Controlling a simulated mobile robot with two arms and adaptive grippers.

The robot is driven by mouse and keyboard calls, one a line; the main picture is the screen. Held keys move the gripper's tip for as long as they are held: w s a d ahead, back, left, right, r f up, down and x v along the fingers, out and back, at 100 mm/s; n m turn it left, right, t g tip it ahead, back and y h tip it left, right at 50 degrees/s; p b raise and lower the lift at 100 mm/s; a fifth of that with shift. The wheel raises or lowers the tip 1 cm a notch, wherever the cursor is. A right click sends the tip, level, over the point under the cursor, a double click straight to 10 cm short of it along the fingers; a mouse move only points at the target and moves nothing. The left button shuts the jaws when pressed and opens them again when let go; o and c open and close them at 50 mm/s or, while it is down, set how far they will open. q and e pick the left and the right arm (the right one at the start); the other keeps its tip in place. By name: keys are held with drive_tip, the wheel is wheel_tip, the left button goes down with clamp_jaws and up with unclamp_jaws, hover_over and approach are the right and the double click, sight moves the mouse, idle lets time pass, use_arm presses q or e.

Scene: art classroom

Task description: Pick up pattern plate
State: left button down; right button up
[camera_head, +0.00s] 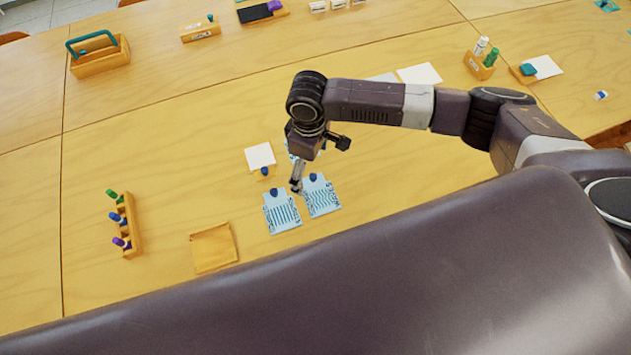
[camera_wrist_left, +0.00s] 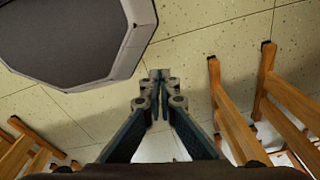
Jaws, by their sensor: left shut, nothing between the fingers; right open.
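Two light blue pattern plates with dark line designs and dark blue knobs lie side by side on the table, a left one (camera_head: 282,213) and a right one (camera_head: 322,197). Another light blue piece (camera_head: 291,148) shows partly behind my right gripper and is mostly hidden. My right gripper (camera_head: 296,188) is open and points down just above the tops of the two plates, near the gap between them. Whether it touches either plate I cannot tell. My left gripper (camera_wrist_left: 160,78) is shut and empty, with floor and wooden chair legs in its view.
A white card with a blue knob (camera_head: 260,156) lies left of the right gripper. A wooden marker rack (camera_head: 131,225) and a tan square (camera_head: 213,247) stand and lie further left. A wooden caddy (camera_head: 100,58) and several supplies sit at the back. The left middle of the table is clear.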

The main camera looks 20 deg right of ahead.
sight(310, 186)
drive_tip(key=f, duration=0.1)
drive_tip(key=s+f+p, duration=0.1)
drive_tip(key=f, duration=0.1)
drive_tip(key=shift+a, duration=0.15)
drive_tip(key=f, duration=0.2)
drive_tip(key=shift+w+f, duration=0.25)
drive_tip(key=shift+f, duration=0.45)
drive_tip(key=c, duration=1.8)
use_arm(q)
drive_tip(key=s, duration=0.1)
drive_tip(key=s+r, duration=0.1)
drive_tip(key=s, duration=0.1)
drive_tip(key=shift+s+r, duration=0.2)
drive_tip(key=shift+s, duration=0.1)
use_arm(e)
drive_tip(key=shift+s, duration=0.1)
clamp_jaws()
